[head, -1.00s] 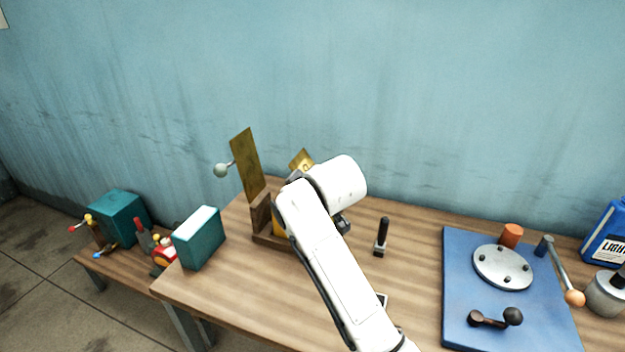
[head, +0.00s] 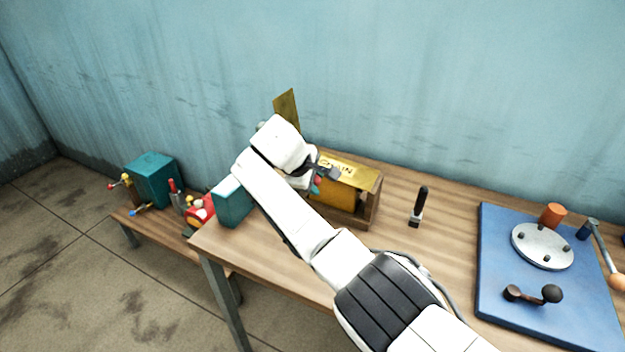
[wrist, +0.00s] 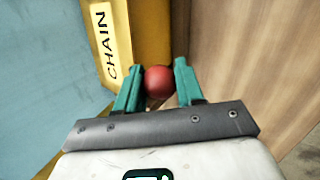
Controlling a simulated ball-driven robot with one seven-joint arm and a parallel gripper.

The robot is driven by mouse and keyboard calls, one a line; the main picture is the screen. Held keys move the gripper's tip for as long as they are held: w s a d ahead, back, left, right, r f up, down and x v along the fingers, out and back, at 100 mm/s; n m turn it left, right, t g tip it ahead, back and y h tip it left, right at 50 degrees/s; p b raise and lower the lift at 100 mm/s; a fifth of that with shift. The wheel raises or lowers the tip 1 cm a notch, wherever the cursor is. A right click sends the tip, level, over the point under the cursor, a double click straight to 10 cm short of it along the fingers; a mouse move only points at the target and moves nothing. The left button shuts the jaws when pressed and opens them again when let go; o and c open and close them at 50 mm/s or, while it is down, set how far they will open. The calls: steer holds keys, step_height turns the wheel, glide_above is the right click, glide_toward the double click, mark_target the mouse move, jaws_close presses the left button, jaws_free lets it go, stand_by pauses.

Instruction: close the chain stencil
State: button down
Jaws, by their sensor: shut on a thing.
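My gripper (head: 318,178) is at the stencil's left end in the head view. In the wrist view, the teal fingers of my gripper (wrist: 158,76) are shut on a red ball knob (wrist: 158,84), beside the yellow surface. How the knob joins the stencil is hidden.
A second brass plate (head: 287,108) stands upright behind my arm. A teal box (head: 232,203) is at the table's left end. A black-handled tool (head: 418,207) stands right of the holder. A blue board (head: 495,270) with fittings lies further right.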

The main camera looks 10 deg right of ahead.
steer(key=shift+a+f+g+h+b, duration=0.1)
steer(key=shift+f+g+h+b, duration=0.25)
steer(key=shift+f+b, duration=0.35)
steer(key=shift+f, duration=0.1)
steer(key=c, duration=0.7)
jaws_free()
steer(key=shift+c, duration=0.2)
steer(key=shift+w, duration=0.1)
steer(key=v, duration=1)
steer(key=shift+s+a+r, duration=0.2)
steer(key=shift+r, duration=0.05)
